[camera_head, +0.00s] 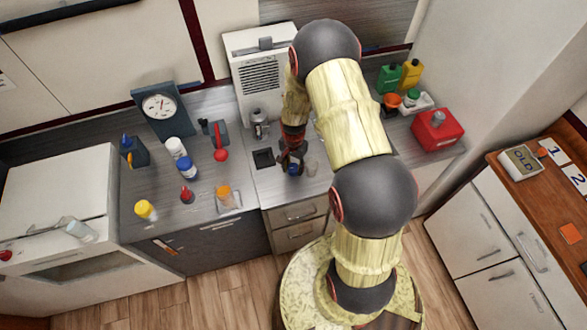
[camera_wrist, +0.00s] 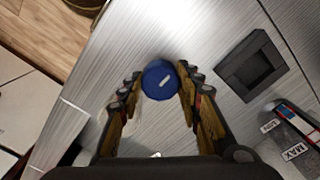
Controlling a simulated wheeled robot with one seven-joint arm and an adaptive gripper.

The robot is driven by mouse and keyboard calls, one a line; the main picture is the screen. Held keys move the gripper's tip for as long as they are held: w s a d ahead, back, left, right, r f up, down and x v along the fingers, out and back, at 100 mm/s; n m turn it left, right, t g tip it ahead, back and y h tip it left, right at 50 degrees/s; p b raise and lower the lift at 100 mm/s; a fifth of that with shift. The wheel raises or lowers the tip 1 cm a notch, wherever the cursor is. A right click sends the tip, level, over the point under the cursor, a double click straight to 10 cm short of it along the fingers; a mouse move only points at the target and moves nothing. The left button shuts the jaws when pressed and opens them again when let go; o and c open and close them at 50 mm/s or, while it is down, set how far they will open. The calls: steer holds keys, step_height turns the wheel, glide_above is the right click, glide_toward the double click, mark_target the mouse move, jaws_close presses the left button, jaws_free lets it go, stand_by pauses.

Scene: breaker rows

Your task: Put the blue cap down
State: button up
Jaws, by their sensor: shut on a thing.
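The blue cap (camera_wrist: 160,80) is round with a small pale mark on top. In the wrist view it sits between the fingertips of my gripper (camera_wrist: 158,88), which is shut on it. In the head view my gripper (camera_head: 292,160) is over the counter's right part, and the blue cap (camera_head: 293,169) shows as a small blue spot at its tips. Brushed metal counter shows below the cap; I cannot tell whether the cap touches it.
A dark square recess (camera_wrist: 250,66) lies to the right of the cap in the wrist view. A blue-capped white jar (camera_head: 187,168), a red ball-topped lever (camera_head: 220,155) and an orange-topped container (camera_head: 225,196) stand to the left. A red box (camera_head: 437,130) is at the right.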

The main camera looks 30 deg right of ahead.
steer(key=shift+f, duration=0.65)
steer(key=shift+f, duration=0.1)
steer(key=o, duration=1.1)
